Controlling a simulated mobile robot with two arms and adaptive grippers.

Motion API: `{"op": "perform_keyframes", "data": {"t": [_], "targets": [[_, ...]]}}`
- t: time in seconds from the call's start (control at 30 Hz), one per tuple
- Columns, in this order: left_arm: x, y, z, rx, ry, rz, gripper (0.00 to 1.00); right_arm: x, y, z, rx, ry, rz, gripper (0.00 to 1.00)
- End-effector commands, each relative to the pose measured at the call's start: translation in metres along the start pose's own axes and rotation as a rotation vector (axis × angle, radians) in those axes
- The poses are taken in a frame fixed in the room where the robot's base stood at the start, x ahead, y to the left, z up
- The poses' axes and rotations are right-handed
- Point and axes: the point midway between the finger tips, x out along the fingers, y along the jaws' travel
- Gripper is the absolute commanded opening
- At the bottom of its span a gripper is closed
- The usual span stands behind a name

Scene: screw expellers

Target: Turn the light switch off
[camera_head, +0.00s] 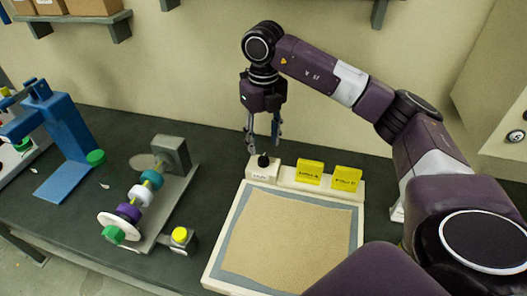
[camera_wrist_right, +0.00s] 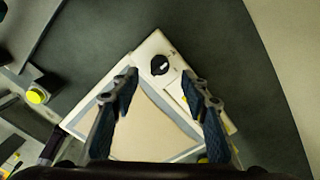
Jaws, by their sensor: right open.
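A black rotary knob (camera_head: 263,160), which looks like the light switch, stands on a small white block at the back left corner of a white-framed panel (camera_head: 215,262). In the right wrist view the knob (camera_wrist_right: 159,64) shows with a pale mark on its top, between and just beyond the fingertips. My right gripper (camera_head: 264,138) points down above the knob, open and empty. In the right wrist view its fingers (camera_wrist_right: 160,88) are apart on either side of the panel corner. I cannot tell the exact gap to the knob. My left gripper is not in view.
Two yellow labelled blocks (camera_head: 309,172) (camera_head: 346,179) stand right of the knob along the panel's back edge. A fixture with coloured discs (camera_head: 128,213) and a yellow button (camera_head: 180,235) stand left. A blue stand (camera_head: 60,120) is farther left. The wall is close behind.

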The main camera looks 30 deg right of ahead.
Motion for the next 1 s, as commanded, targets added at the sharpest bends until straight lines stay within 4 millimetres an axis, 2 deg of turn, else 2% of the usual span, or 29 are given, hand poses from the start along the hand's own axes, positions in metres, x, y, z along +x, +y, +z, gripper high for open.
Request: {"op": "perform_keyframes", "data": {"t": [0.03,0.13,0.33,0.5,1.0], "targets": [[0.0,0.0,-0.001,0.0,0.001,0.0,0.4,-0.013,0.001,0.001,0.0,-0.003,0.001,0.42],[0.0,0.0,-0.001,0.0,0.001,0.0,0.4,-0.033,0.001,0.001,0.0,-0.005,0.002,0.42],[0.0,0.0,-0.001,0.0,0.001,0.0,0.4,-0.058,0.0,0.001,0.001,-0.002,0.0,0.42],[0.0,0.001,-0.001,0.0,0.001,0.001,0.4,-0.064,0.0,0.0,0.001,0.001,0.001,0.42],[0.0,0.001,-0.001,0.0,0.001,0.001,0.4,-0.063,0.0,0.0,0.0,0.001,0.0,0.42]]}}
